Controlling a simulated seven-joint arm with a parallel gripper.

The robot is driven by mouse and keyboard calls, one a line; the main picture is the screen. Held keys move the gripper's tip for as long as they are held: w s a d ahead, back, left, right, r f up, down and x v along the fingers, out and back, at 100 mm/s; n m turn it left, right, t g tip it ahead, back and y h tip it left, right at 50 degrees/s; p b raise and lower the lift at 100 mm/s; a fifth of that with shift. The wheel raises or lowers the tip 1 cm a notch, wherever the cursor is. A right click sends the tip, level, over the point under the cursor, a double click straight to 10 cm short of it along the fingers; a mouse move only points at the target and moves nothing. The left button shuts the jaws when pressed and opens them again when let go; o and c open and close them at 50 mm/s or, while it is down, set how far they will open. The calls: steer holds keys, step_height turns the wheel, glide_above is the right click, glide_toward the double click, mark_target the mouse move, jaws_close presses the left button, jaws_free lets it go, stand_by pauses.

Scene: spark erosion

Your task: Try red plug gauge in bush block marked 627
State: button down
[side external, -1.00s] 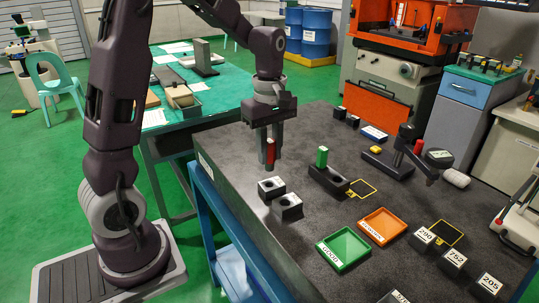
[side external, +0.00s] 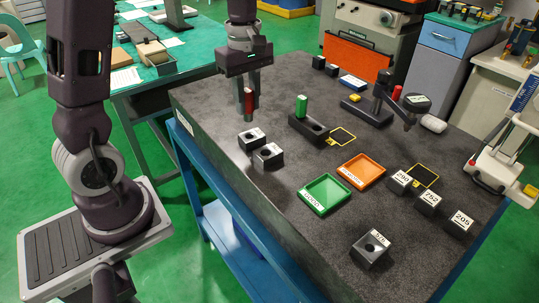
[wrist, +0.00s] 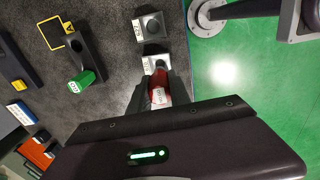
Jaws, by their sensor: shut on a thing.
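My gripper (side external: 248,112) is shut on the red plug gauge (side external: 248,100) and holds it upright above the dark table. In the wrist view the red gauge (wrist: 158,86), with a white label, sits between the fingers. Two dark bush blocks with bores stand close by, the rear one (side external: 251,139) almost under the gauge and the other (side external: 268,156) beside it. In the wrist view one block (wrist: 150,27) has a label that seems to read 627, but it is blurred. The nearer block (wrist: 154,62) is partly hidden by the gauge and fingers. The gauge looks clear of both.
A dark holder (side external: 316,132) with a green plug (side external: 301,106) stands to the right. Labelled blocks, including 290 (side external: 399,184) and 205 (side external: 459,223), stand at right.

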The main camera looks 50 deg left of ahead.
stand_by(0.3)
steer(key=d+r, duration=0.1)
steer(key=d, duration=0.6)
steer(key=shift+s+d+f, duration=0.1)
steer(key=shift+f, duration=1.2)
steer(key=shift+s+d+f, duration=0.1)
steer(key=shift+f, duration=1.2)
steer(key=shift+f, duration=1.1)
steer(key=shift+r, duration=2.5)
